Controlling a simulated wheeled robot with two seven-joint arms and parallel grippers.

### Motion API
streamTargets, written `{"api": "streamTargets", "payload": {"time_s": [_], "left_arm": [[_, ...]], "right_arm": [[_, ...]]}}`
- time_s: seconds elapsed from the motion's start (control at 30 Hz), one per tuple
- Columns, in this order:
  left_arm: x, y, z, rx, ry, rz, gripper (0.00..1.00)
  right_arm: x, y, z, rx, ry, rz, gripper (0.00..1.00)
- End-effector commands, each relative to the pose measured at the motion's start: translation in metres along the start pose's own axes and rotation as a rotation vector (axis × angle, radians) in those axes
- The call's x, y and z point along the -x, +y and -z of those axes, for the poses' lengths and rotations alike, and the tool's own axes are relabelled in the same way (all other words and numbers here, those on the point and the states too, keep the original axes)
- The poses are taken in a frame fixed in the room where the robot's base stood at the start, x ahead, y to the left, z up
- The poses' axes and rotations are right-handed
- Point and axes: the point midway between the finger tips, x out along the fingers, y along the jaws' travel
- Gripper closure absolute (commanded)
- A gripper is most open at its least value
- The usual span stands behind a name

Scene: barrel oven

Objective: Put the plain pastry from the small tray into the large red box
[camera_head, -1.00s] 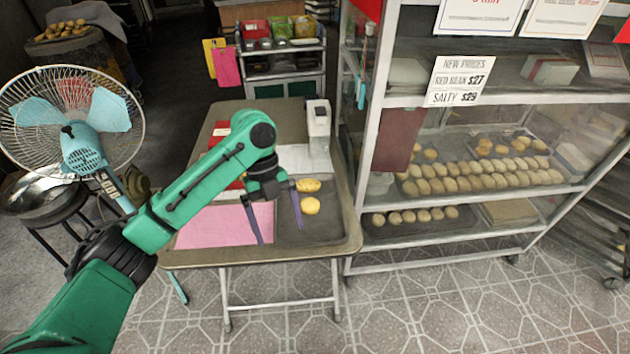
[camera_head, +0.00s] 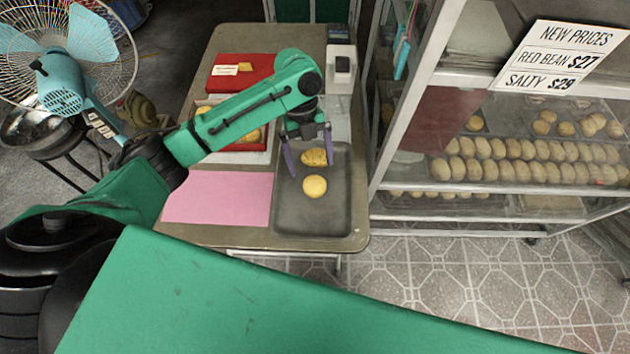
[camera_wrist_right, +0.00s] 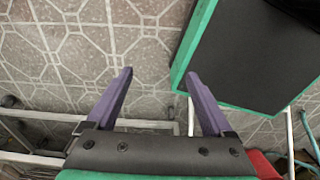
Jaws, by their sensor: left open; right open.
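The small grey tray (camera_head: 285,222) lies at the right front of the table. A smooth, round yellow pastry (camera_head: 314,186) sits in its middle, and a longer pastry with a marked top (camera_head: 314,157) lies just behind it. My left gripper (camera_head: 308,160) is open, its purple fingers to either side of the marked pastry; contact cannot be told. A red box (camera_head: 262,146) with pastries is partly hidden behind my left arm. Another red box (camera_head: 228,82) with a label lies farther back. My right gripper (camera_wrist_right: 158,74) is open and empty above the tiled floor.
A pink sheet (camera_head: 218,198) lies left of the tray. A white device (camera_head: 341,70) stands at the table's back right. A glass-sided rack of buns (camera_head: 520,165) stands close to the right. A fan (camera_head: 65,75) stands at the left.

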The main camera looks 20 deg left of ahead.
Motion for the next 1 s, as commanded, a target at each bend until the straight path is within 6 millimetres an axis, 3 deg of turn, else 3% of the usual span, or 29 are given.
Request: {"api": "streamTargets", "payload": {"time_s": [0.3,0.57,0.77,0.8,1.0], "left_arm": [[-0.051,0.002,0.001,0.0,0.001,-0.001,0.0],[-0.059,0.002,0.0,0.0,-0.001,0.001,0.0],[-0.059,0.002,0.0,0.0,-0.001,0.001,0.77],[-0.058,0.002,0.0,0.0,-0.001,0.001,0.81],[-0.058,0.002,0.0,0.0,-0.001,0.001,0.81]], "right_arm": [[0.013,0.004,0.028,0.0,0.046,-0.005,0.14],[0.012,0.002,0.021,-0.001,0.034,-0.003,0.14],[0.012,0.002,0.019,-0.002,0.031,-0.003,0.14],[0.012,0.002,0.019,-0.002,0.031,-0.003,0.14],[0.012,0.002,0.019,-0.002,0.03,-0.003,0.14]]}}
